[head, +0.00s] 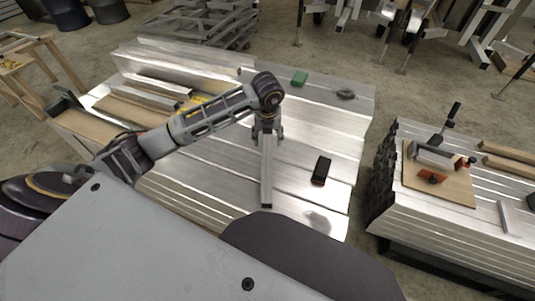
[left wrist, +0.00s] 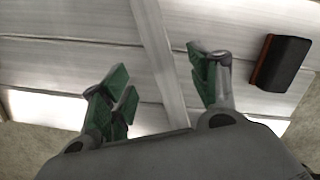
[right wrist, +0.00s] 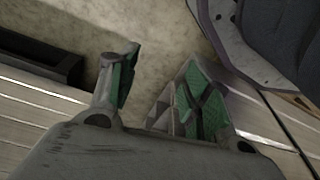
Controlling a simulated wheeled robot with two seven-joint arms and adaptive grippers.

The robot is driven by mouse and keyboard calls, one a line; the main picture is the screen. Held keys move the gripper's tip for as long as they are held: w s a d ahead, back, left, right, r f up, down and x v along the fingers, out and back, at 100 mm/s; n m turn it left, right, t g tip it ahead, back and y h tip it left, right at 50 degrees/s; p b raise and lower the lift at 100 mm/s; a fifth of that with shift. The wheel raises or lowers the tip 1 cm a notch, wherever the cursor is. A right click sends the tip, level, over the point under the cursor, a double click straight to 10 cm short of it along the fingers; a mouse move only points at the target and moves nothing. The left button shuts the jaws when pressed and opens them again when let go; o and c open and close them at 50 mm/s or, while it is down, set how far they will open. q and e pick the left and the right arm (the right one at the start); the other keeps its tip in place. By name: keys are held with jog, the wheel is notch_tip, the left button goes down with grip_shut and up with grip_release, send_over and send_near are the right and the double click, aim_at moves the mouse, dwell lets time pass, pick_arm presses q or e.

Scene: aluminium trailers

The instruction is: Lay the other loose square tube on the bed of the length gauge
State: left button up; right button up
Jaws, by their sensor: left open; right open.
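A loose square tube (head: 267,185), pale metal, lies lengthwise on the aluminium-topped bench. My left gripper (head: 268,132) is above its far end, pointing down. In the left wrist view the tube (left wrist: 158,50) runs between the open fingers (left wrist: 165,88); I see no grip on it. At the bench's left is a long fixture with a wooden bed (head: 125,111), a pale metal bar (head: 150,98) and yellow parts (head: 195,103); it may be the length gauge, but I cannot be sure. My right gripper (right wrist: 150,90) is open and empty in the right wrist view.
A black block with an orange edge (head: 321,170) lies right of the tube. A green block (head: 300,78) and a small grey item (head: 345,94) lie farther back. A second bench at right holds a wooden board (head: 455,187) with a clamp fixture.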

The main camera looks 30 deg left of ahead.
aim_at(268, 150)
pick_arm(q)
jog(key=f, duration=0.3)
jog(key=shift+w+a+f, duration=0.15)
jog(key=shift+w+f, duration=0.1)
jog(key=shift+f, duration=0.05)
jog(key=shift+f+b, duration=0.3)
jog(key=shift+f, duration=0.25)
pick_arm(e)
jog(key=shift+a+r, duration=0.2)
jog(key=shift+r, duration=0.4)
jog(key=shift+a+r, duration=0.15)
jog(key=shift+r, duration=0.4)
pick_arm(q)
jog(key=shift+w, duration=0.1)
jog(key=shift+f, duration=0.55)
jog(key=f, duration=0.2)
jog(key=shift+w+a+f+b, duration=0.2)
jog(key=shift+w+f+b, duration=0.1)
jog(key=shift+b, duration=0.1)
jog(key=shift+f, duration=0.7)
pick_arm(e)
jog(key=r, duration=0.3)
jog(key=shift+a, duration=0.35)
